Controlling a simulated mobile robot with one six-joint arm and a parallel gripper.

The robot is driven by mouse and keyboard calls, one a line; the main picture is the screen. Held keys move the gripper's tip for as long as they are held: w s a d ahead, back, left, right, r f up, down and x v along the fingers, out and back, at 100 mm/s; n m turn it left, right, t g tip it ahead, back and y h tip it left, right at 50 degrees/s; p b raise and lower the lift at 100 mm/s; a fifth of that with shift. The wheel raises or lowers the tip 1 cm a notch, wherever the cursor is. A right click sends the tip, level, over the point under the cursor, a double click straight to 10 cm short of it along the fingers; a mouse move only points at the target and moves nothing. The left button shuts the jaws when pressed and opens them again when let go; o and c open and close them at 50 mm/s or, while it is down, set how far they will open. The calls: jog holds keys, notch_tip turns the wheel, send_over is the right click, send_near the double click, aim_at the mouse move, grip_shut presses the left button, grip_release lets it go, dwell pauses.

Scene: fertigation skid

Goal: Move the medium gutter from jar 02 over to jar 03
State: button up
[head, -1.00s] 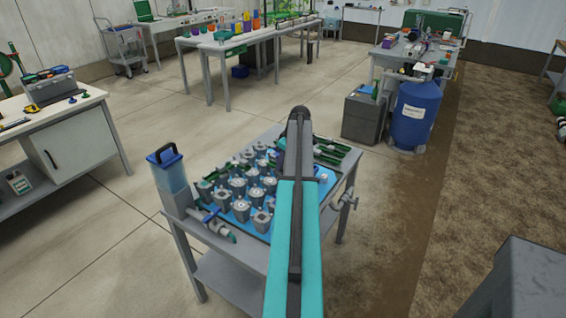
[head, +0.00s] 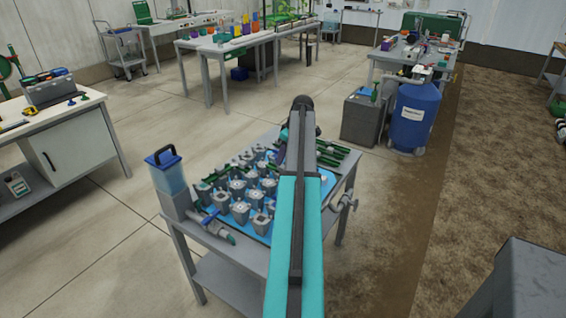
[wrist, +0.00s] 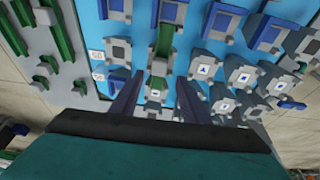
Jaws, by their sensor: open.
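Grey jars (head: 240,208) stand in rows on a blue mat (head: 258,237) on the skid table. In the wrist view, several grey jars (wrist: 203,70) carry small white labels, too blurred to read, so I cannot tell which are 02 and 03. A green gutter piece (wrist: 165,38) with grey ends lies on the blue surface just beyond my gripper (wrist: 155,88). My gripper is open, its two fingers apart on either side of a grey and green part (wrist: 156,84). I cannot tell whether the fingers touch it. My arm hides part of the table in the head view.
Blue pieces (wrist: 268,35) sit at the wrist view's right, and green-and-grey pieces (wrist: 45,70) lie off the mat at its left. A clear blue-topped tank (head: 168,170) stands at the table's left corner. A blue barrel (head: 414,115) is behind right.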

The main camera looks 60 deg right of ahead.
jog(key=b+v, duration=0.1)
jog(key=v, duration=0.6)
jog(key=shift+r, duration=0.3)
jog(key=shift+s, duration=0.2)
dwell(0.4)
